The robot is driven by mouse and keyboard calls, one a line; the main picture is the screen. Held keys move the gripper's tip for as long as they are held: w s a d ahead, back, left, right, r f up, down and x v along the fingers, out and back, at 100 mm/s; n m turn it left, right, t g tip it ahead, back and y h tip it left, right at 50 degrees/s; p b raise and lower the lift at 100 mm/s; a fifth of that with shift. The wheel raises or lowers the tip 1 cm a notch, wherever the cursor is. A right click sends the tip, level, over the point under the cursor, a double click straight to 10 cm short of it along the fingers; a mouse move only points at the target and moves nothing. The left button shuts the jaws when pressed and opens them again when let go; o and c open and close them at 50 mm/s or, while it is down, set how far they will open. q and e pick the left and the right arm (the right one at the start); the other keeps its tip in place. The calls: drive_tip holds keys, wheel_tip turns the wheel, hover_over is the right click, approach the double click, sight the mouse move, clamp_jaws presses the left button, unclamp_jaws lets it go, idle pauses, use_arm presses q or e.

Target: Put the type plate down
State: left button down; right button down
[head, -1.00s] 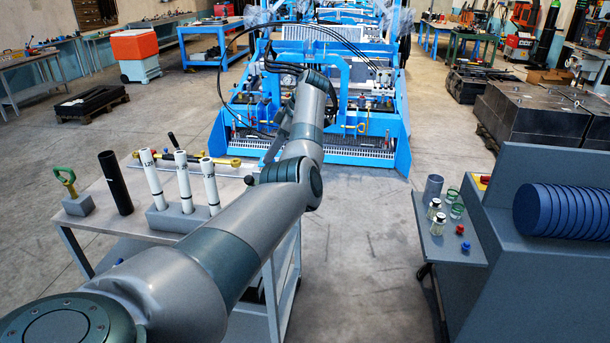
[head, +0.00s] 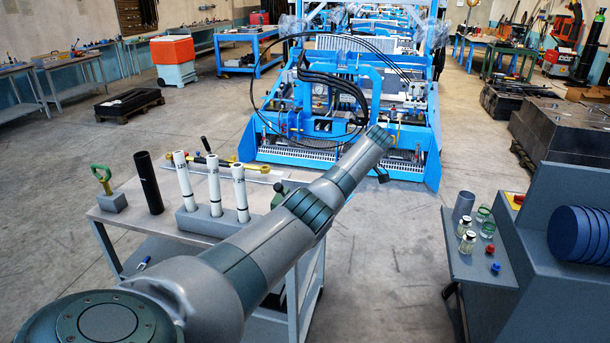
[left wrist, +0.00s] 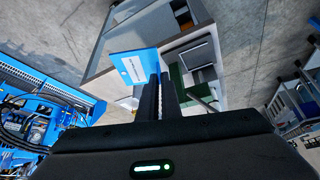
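The type plate (left wrist: 134,66) is a flat blue plate with a white marked field, seen in the left wrist view. My left gripper (left wrist: 162,80) has its two dark fingers close together, with the plate's right edge at their tips. The plate looks gripped there and sticks out to the left of the fingers. In the head view my left arm reaches from the lower left across the cart towards the blue machine. The fingers and plate cannot be made out in that view. My right gripper is not in view.
A grey cart (head: 115,214) carries white tubes (head: 214,187), a black tube (head: 149,182) and a green-handled tool (head: 102,178). The blue machine (head: 345,150) stands beyond. A grey side table (head: 460,265) at right holds jars and small knobs. Bare floor (head: 385,240) lies between.

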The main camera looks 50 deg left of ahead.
use_arm(q)
drive_tip(key=w+d+r+m+t, duration=0.1)
drive_tip(key=w+d+r+m, duration=0.15)
drive_tip(key=d, duration=0.55)
drive_tip(key=w+d+r+m+t, duration=0.2)
drive_tip(key=d+r+m, duration=0.1)
drive_tip(key=d, duration=0.5)
drive_tip(key=s+d+r+m+t+h, duration=0.1)
drive_tip(key=s+d+r+m+t, duration=0.1)
drive_tip(key=d+r+m, duration=0.35)
drive_tip(key=s+d+r+m+t+h, duration=0.1)
drive_tip(key=s+d+r+m, duration=0.15)
drive_tip(key=d, duration=0.65)
drive_tip(key=s+d+f+m+t+h+b, duration=0.1)
drive_tip(key=s+d+f+m+h, duration=0.2)
drive_tip(key=s+d, duration=0.45)
drive_tip(key=s+d+f+m+h+b, duration=0.1)
drive_tip(key=s+f+m+b, duration=0.2)
drive_tip(key=s+f+b, duration=0.6)
drive_tip(key=shift+s+f+m, duration=0.35)
drive_tip(key=shift+s+f, duration=1.1)
drive_tip(key=shift+f, duration=0.85)
drive_tip(key=shift+d, duration=0.1)
